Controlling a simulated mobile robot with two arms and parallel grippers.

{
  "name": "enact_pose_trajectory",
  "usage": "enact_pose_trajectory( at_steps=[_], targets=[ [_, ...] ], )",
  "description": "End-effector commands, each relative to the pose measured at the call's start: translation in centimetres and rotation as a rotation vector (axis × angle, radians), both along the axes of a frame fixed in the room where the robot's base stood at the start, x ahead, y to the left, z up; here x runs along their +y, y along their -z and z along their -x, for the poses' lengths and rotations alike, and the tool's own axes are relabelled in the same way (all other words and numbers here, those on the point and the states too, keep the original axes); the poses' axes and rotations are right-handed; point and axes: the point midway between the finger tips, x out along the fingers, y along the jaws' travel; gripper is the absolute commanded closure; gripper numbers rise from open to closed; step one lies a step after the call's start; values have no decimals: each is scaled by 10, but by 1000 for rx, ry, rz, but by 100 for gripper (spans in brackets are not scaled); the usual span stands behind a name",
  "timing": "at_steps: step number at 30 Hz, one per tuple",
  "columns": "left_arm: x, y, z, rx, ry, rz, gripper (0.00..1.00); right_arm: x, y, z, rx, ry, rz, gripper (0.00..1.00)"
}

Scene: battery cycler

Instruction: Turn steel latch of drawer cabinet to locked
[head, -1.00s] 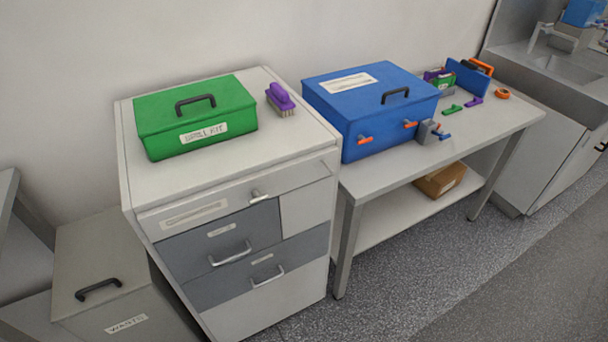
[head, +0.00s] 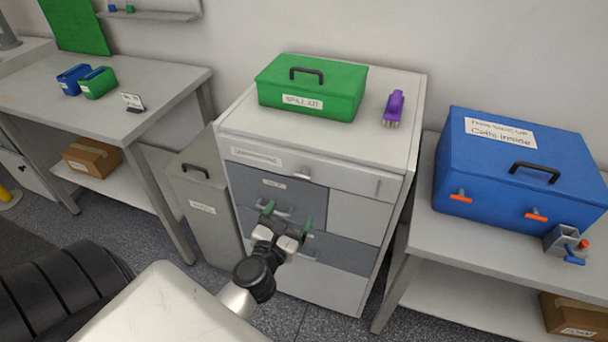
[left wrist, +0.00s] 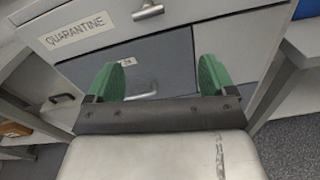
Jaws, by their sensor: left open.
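The drawer cabinet (head: 340,173) stands in the middle of the head view. The exact angle of the latch is hard to tell. My left gripper (head: 288,217), with green fingers, is open and empty in front of the dark grey drawers, below and left of the latch and apart from it. In the left wrist view, its fingers (left wrist: 158,78) are spread below the latch. My right gripper is not in view.
Drawer handles lie behind my gripper. A grey waste bin (head: 200,200) stands left of the cabinet, and a bench with a blue box (head: 500,190) stands right.

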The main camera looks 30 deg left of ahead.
Motion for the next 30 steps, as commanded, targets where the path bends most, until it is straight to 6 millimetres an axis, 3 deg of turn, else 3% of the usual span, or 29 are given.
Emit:
enact_pose_trajectory(
  at_steps=[3, 6, 21, 30],
  targets=[
    [4, -23, 1, -60, -16, 126, 16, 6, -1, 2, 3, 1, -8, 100],
    [6, -29, -6, -75, -19, 158, 16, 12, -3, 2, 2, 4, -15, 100],
    [25, -28, -88, -73, -19, 154, 16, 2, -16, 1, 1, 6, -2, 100],
    [29, -27, -104, -72, -18, 154, 16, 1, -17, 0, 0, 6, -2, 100]
  ],
)
